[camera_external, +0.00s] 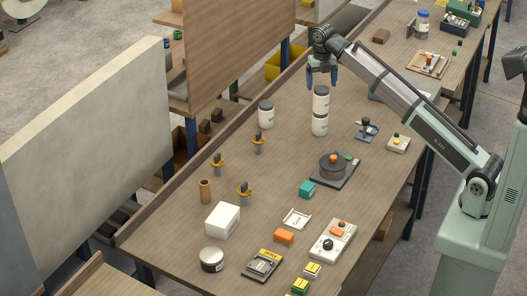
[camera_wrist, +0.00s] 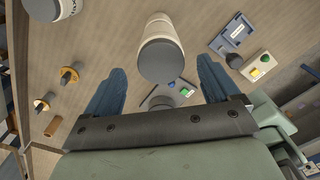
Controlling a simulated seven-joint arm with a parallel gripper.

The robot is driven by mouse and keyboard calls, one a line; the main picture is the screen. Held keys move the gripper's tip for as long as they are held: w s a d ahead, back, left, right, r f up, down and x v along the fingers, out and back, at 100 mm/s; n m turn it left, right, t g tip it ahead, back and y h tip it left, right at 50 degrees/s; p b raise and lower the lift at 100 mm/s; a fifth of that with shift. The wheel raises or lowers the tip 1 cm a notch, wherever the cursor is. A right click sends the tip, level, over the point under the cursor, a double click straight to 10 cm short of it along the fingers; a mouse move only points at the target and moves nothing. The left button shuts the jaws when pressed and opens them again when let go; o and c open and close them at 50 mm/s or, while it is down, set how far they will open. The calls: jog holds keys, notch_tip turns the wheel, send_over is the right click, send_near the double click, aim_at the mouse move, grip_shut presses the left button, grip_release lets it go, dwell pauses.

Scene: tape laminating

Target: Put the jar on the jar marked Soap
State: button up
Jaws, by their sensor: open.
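Two white jars with grey lids stand one on top of the other on the wooden bench. The upper jar (camera_external: 321,99) rests on the lower jar (camera_external: 320,125), and the stack looks upright. My gripper (camera_external: 322,78) is open just above the upper jar and apart from it. In the wrist view the upper jar (camera_wrist: 160,52) shows between and beyond the two blue fingers (camera_wrist: 160,88). A third white jar (camera_external: 266,114) stands alone to the left, also at the wrist view's top left (camera_wrist: 52,8). The label words are too small to read, so I cannot tell which is Soap.
A dark round turntable device (camera_external: 333,167) stands in front of the stack. A joystick (camera_external: 367,129) and a button box (camera_external: 398,143) lie to the right. Orange-collared posts (camera_external: 258,142) stand to the left. The bench around the stack is fairly clear.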

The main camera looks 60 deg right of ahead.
jog(key=shift+r, duration=2.25)
